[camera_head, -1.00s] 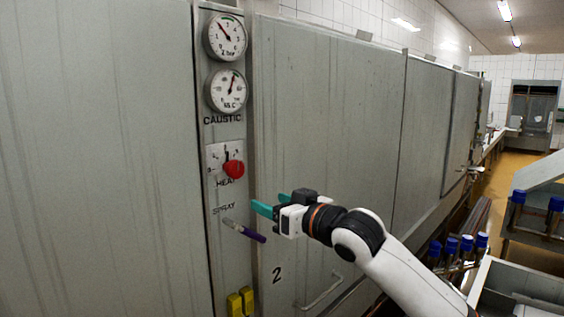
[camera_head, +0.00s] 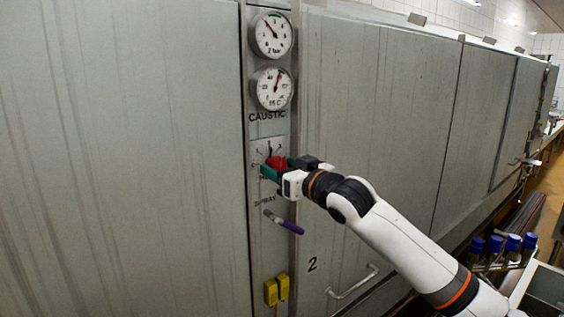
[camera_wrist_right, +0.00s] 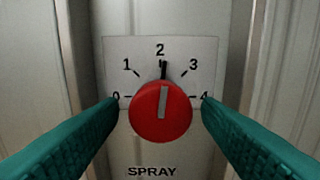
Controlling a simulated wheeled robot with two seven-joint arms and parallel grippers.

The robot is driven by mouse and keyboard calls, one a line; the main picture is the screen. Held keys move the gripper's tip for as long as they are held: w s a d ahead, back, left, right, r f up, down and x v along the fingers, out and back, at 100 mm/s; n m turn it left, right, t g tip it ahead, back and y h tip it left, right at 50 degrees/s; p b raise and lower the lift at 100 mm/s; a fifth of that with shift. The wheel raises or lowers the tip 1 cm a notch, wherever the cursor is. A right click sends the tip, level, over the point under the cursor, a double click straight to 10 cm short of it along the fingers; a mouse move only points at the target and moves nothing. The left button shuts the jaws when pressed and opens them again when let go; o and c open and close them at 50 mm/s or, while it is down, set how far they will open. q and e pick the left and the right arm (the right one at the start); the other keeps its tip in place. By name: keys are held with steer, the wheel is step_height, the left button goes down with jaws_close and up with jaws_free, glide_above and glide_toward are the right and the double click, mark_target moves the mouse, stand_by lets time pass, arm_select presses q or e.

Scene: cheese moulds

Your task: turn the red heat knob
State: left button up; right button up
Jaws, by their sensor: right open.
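The red heat knob (camera_head: 276,163) sits on its dial plate (camera_head: 262,150) on the grey control strip. In the right wrist view the knob (camera_wrist_right: 160,112) is round with a pale pointer bar, pointing close to 2 on a scale from 0 to 4. My right gripper (camera_head: 277,169) is at the knob, its teal fingers open. In the wrist view the right gripper (camera_wrist_right: 160,108) has one finger on each side of the knob, with a small gap on both sides. The fingers partly cover the knob and the HEAT label in the head view. My left gripper is not in view.
Two round gauges (camera_head: 272,62) are above the knob. A purple-handled spray lever (camera_head: 285,222) sticks out just below my right gripper. Yellow switches (camera_head: 277,290) are lower down. A door handle (camera_head: 352,282) is at the lower right. Blue-capped bottles (camera_head: 495,244) stand at the far right.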

steer(key=shift+w+a, duration=0.1)
steer(key=shift+w, duration=0.05)
steer(key=shift+c, duration=0.3)
steer(key=c, duration=0.9)
steer(key=shift+r+n+p, duration=0.1)
steer(key=shift+n+p, duration=0.2)
steer(key=shift+n, duration=0.3)
steer(key=o, duration=1)
steer(key=shift+c, duration=0.2)
